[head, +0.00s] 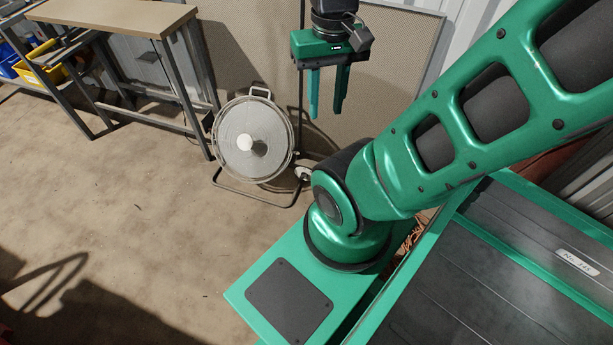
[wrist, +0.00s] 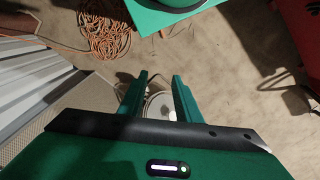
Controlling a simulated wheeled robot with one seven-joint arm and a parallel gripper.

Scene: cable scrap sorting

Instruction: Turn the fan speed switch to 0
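A round floor fan (head: 254,140) with a pale wire guard, a top handle and a dark tubular stand is on the floor in front of a beige panel in the head view. Its speed switch cannot be made out in either view. My gripper (head: 326,112) hangs pointing down, above and to the right of the fan, apart from it in the picture. Its two green fingers are spread with nothing between them. In the wrist view my gripper (wrist: 159,78) also shows its fingers apart, with part of the fan (wrist: 160,106) visible beyond, between them.
A workbench (head: 110,16) with metal legs stands left of the fan. Yellow and blue bins (head: 42,72) are at the far left. A beige panel (head: 395,60) stands behind the fan. A coiled orange cable (wrist: 104,28) lies on the floor. The floor left of the fan is clear.

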